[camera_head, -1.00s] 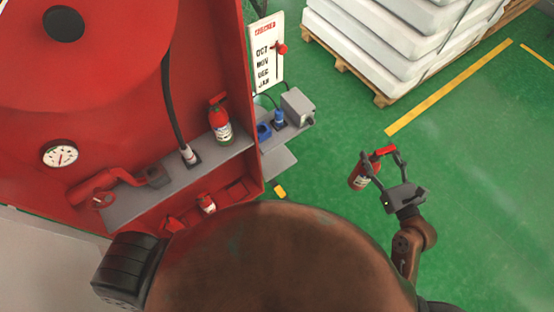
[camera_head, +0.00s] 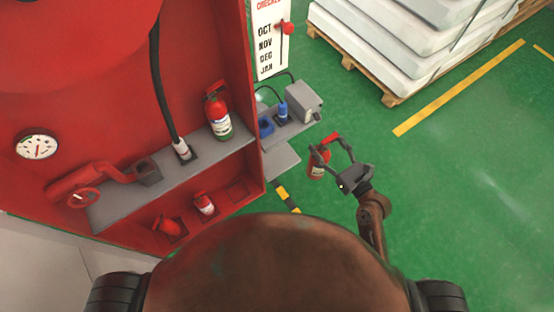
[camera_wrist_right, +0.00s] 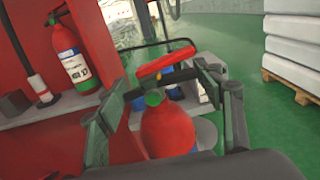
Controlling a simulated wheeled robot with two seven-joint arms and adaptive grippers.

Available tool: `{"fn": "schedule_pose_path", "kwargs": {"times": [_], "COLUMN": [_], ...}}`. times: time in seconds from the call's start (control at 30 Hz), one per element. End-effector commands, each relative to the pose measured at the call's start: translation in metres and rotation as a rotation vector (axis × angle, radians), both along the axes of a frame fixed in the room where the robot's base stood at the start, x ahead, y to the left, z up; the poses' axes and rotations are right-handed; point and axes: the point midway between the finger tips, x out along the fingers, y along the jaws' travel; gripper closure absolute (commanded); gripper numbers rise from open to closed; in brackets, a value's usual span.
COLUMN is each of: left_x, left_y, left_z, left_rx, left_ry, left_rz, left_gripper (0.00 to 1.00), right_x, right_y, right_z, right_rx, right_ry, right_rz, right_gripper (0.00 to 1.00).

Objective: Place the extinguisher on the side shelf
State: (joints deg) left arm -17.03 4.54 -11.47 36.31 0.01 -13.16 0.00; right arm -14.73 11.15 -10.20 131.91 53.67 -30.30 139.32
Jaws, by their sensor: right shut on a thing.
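My right gripper (camera_head: 335,160) is shut on a red fire extinguisher (camera_head: 317,167) near its top and holds it upright in the air, close to the grey side shelf. In the right wrist view the extinguisher (camera_wrist_right: 168,130) hangs between the fingers, with its red handle (camera_wrist_right: 165,62) above them. The side shelf (camera_head: 281,160) is a small grey plate on the outer right side of the red cabinet, just left of the extinguisher and apart from it. In the right wrist view the extinguisher and fingers partly cover the shelf area. My left gripper is not in view.
A larger extinguisher (camera_head: 217,112) stands on the cabinet's inner shelf (camera_head: 115,204). Smaller red ones (camera_head: 203,203) sit below. A grey box (camera_head: 301,99) and blue fittings (camera_head: 282,110) occupy an upper side ledge. White stacked sacks (camera_head: 420,40) are at the back right. Green floor is clear at right.

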Motion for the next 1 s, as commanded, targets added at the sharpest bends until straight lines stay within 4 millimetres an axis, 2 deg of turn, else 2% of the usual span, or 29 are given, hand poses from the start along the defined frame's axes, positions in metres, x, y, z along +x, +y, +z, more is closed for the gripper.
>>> {"fn": "schedule_pose_path", "kwargs": {"times": [0.03,0.1,0.4,0.6,0.7,0.8,1.0], "left_x": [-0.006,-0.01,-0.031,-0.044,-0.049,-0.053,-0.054], "left_y": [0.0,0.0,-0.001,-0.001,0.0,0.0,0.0], "left_z": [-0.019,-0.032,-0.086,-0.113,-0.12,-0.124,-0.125], "left_rx": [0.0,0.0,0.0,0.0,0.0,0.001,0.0], "left_ry": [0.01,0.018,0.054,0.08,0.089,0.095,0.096], "left_rz": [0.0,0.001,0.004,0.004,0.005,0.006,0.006], "left_gripper": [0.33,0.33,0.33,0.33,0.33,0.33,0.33], "right_x": [0.006,0.011,0.03,0.038,0.04,0.041,0.052], "right_y": [0.008,0.017,0.054,0.072,0.078,0.082,0.091], "right_z": [-0.025,-0.049,-0.154,-0.212,-0.23,-0.239,-0.242], "right_rx": [0.005,0.005,0.004,0.003,0.003,0.003,0.006], "right_ry": [0.0,0.001,0.003,0.001,-0.002,-0.005,-0.008], "right_rz": [0.006,0.015,0.038,0.046,0.049,0.049,0.047], "right_gripper": [0.97,0.97,0.97,0.97,0.97,0.97,0.97]}}
